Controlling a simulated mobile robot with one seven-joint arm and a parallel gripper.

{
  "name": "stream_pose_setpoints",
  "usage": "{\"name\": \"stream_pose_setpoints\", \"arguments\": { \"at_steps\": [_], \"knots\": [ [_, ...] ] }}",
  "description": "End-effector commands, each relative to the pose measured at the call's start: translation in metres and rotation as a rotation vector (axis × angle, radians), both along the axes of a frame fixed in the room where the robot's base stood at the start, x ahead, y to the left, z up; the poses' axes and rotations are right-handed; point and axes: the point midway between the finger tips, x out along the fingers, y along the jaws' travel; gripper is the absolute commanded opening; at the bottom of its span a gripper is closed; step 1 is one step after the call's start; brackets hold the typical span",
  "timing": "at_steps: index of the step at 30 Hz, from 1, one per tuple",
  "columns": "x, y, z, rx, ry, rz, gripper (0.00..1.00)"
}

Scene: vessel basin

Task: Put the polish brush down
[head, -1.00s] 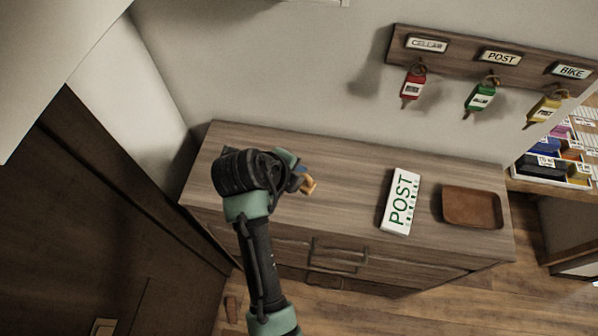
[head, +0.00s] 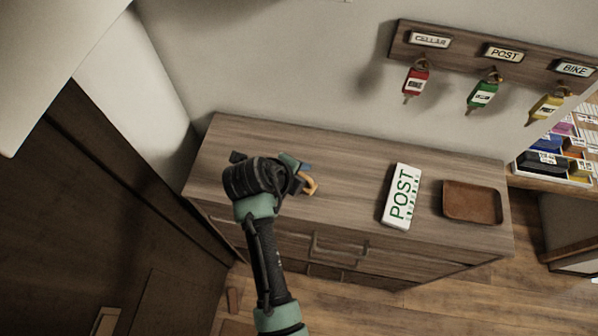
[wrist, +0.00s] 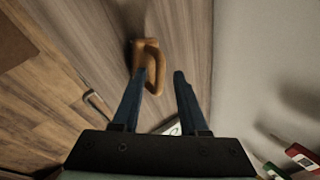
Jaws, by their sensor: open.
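The polish brush, a tan-orange piece with a looped handle (wrist: 155,68), is at my fingertips in the wrist view. It also shows as a small orange hook (head: 309,186) beside my gripper in the head view. It appears to be at the wooden cabinet top (head: 345,170), near its left part; I cannot tell for certain that it rests there. My gripper (wrist: 160,73) is open, its two blue fingers apart. The left finger overlaps the brush, the right finger is clear of it. Whether the left finger touches the brush I cannot tell.
A white POST box (head: 402,196) and a brown leather tray (head: 471,202) are on the cabinet's right part. A wall rack (head: 490,50) above holds red, green and yellow key tags. A dark wooden panel (head: 90,220) stands left. The cabinet middle is clear.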

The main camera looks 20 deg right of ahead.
Motion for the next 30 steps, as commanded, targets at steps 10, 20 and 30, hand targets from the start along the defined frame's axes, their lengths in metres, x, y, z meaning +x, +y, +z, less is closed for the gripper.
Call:
{"name": "stream_pose_setpoints", "arguments": {
  "at_steps": [10,20,30],
  "knots": [
    [-0.006,0.011,0.018,-0.001,-0.003,0.002,0.43],
    [-0.024,0.041,0.072,0.000,-0.007,0.002,0.43],
    [-0.035,0.056,0.101,0.000,0.000,0.000,0.43]
  ]
}}
